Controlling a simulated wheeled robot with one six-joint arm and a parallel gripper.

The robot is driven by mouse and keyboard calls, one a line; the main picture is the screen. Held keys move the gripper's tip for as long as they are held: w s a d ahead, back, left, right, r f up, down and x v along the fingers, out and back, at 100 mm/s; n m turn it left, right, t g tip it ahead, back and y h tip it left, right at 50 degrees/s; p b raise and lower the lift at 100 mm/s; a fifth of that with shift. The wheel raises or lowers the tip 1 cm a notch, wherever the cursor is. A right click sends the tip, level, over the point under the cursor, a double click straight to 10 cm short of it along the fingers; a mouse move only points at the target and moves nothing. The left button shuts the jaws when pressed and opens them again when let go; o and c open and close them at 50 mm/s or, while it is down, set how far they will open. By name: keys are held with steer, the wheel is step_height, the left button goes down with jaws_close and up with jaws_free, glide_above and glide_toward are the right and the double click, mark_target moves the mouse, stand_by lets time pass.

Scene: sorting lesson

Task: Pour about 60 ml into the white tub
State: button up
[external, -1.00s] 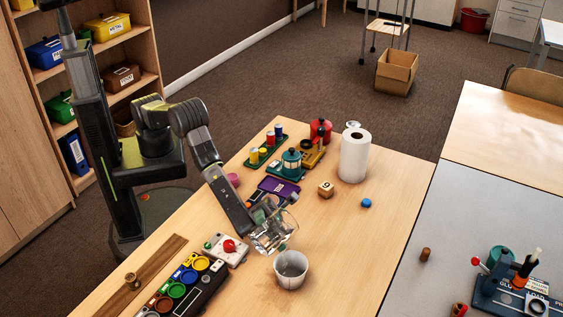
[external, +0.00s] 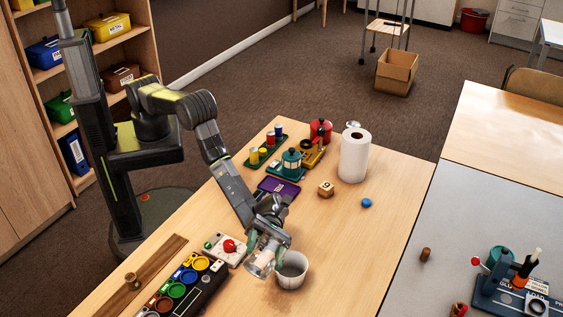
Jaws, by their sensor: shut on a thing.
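The white tub (external: 292,273) stands upright on the wooden table near its front; how much liquid is in it I cannot tell. My gripper (external: 267,247) is shut on a clear glass vessel (external: 261,264). The vessel is just left of the tub in the picture and overlaps its left rim in view; I cannot tell if they touch. Its tilt and its liquid level are hard to read, and my fingers hide part of it. No stream of liquid is visible.
A control box with a red knob (external: 231,246) and a black rack of coloured cups (external: 186,288) are left of the tub. The table right of the tub is clear.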

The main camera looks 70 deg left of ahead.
steer(key=shift+f+m+y+p, duration=0.3)
steer(key=shift+f+y+p, duration=0.15)
steer(key=shift+p, duration=0.15)
steer(key=shift+f+b, duration=0.55)
steer(key=shift+b, duration=0.2)
steer(key=shift+f+m+y, duration=0.15)
steer(key=shift+m+y, duration=0.15)
steer(key=shift+y, duration=0.05)
steer(key=shift+f, duration=0.1)
